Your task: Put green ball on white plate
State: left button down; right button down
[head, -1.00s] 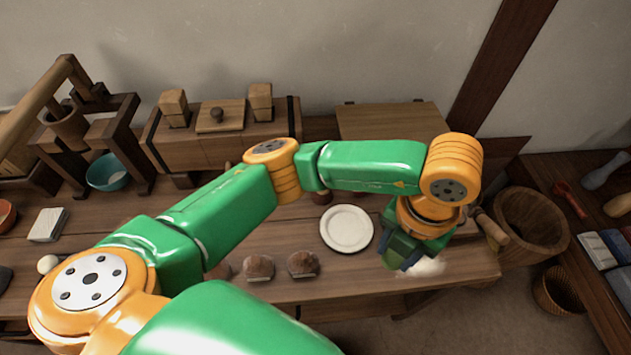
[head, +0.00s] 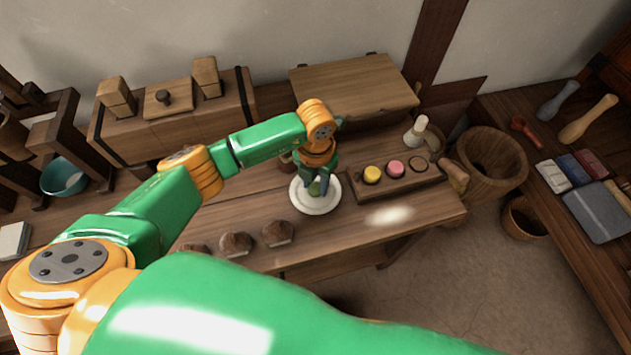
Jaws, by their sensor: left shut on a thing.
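The white plate (head: 303,206) lies on the wooden table, left of a small wooden tray. My left gripper (head: 318,186) points down over the plate and is shut on the green ball (head: 314,189). Only a small part of the ball shows between the fingers, low over the middle of the plate. I cannot tell whether the ball touches the plate. My right gripper is not in view.
The wooden tray (head: 360,188) holds a yellow piece (head: 372,174) and a pink piece (head: 396,168), with an empty hollow at its right end. Several brown lumps (head: 236,244) lie at the front left. A wooden tub (head: 489,160) stands at the right.

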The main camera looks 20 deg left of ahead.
aim_at(316, 188)
pick_arm(q)
jog(key=shift+f, duration=0.15)
jog(key=shift+c, duration=2.4)
grip_release()
jog(key=shift+r, duration=0.45)
notch_tip(316, 188, up, 12)
jog(key=shift+f, duration=0.25)
